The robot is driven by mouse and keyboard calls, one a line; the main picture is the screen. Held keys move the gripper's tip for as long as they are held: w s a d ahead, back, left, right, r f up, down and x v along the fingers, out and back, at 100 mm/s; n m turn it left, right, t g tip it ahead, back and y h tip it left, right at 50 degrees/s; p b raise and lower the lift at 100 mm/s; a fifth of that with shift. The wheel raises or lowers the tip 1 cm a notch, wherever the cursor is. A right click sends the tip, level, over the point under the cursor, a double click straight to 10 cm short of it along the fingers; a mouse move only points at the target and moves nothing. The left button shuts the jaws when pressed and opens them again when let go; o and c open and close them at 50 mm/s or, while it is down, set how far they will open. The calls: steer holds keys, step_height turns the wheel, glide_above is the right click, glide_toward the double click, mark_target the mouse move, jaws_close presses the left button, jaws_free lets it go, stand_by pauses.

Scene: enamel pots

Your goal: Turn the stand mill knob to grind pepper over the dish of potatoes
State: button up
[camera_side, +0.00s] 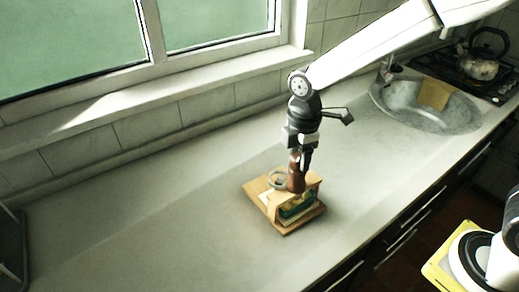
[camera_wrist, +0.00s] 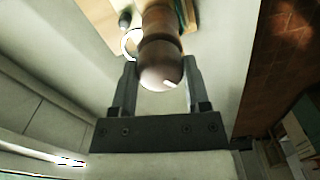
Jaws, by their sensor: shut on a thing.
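The stand mill is a brown wooden mill (camera_side: 296,178) set upright in a light wooden stand (camera_side: 262,193) on the counter. My gripper (camera_side: 301,158) is above it, pointing down, with its fingers at the top of the mill. In the wrist view, the mill's rounded brown knob (camera_wrist: 161,68) sits between the two fingertips of my gripper (camera_wrist: 160,75), which is shut on it. A green dish (camera_side: 297,207) is under the stand's top, below the mill. Its contents are too small to tell.
The pale counter (camera_side: 130,225) is clear around the stand. A round metal sink (camera_side: 420,118) with a tan board (camera_side: 434,94) lies at the back right, near a hob with a kettle (camera_side: 480,66). A window sill (camera_side: 170,98) runs along the back wall.

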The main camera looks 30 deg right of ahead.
steer(key=m, duration=0.5)
steer(key=shift+m, duration=2.3)
steer(key=shift+m, duration=0.3)
steer(key=m, duration=0.9)
steer(key=shift+m, duration=0.4)
